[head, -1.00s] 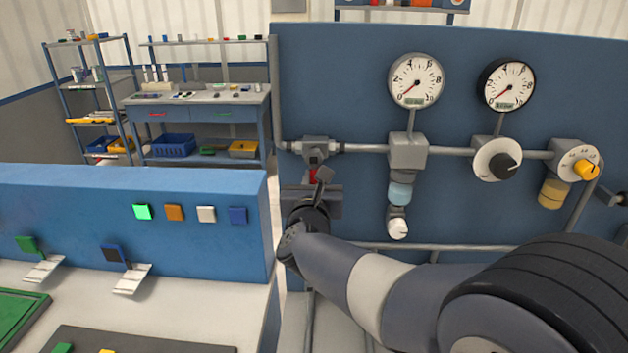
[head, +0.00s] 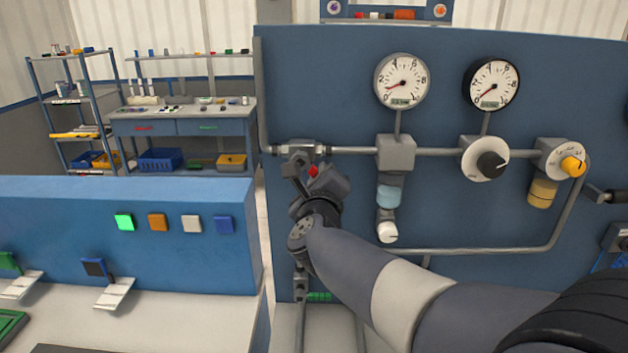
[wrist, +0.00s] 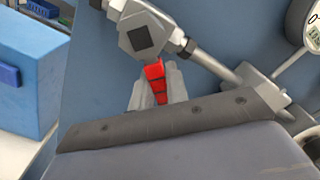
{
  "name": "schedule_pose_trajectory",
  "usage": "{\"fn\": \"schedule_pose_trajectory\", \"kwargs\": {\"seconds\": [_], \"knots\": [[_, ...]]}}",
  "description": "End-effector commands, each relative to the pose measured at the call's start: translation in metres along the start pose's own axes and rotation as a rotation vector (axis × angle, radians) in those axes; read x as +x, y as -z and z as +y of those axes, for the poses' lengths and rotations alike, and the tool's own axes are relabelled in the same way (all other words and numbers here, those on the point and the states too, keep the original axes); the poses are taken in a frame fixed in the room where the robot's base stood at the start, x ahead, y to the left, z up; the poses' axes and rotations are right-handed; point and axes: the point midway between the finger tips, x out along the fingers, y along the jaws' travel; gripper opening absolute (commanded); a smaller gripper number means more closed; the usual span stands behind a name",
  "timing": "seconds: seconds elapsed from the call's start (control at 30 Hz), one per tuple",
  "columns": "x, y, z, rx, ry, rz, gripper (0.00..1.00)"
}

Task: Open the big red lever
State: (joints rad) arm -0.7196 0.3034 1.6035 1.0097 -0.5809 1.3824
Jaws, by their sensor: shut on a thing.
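The big red lever (head: 313,170) shows as a small red patch below the grey valve body (head: 300,150) at the left end of the upper pipe. My gripper (head: 306,180) is at the lever, seen tilted, and hides most of it in the head view. In the wrist view the red lever (wrist: 154,71) runs down from the valve body (wrist: 143,37) between the two grey fingers of my gripper (wrist: 158,92). The gripper is shut on the lever. The lever's far end is hidden behind my wrist.
Left gauge (head: 402,82) and right gauge (head: 491,86) stand above the pipe. A black knob (head: 492,165) and a yellow knob (head: 572,166) lie right. A blue console (head: 60,225) with coloured buttons stands close on the left. The blue panel backs the pipes.

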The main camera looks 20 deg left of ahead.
Motion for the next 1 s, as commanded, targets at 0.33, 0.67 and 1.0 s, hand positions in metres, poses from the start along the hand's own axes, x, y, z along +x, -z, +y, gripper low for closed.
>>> {"fn": "schedule_pose_trajectory", "kwargs": {"seconds": [0.33,0.67,1.0], "knots": [[0.0,-0.005,-0.019,-0.328,0.001,0.0,0.0],[0.0,-0.01,-0.029,-0.586,0.001,0.001,0.0],[0.0,-0.014,-0.034,-0.726,0.001,0.0,0.0]]}}
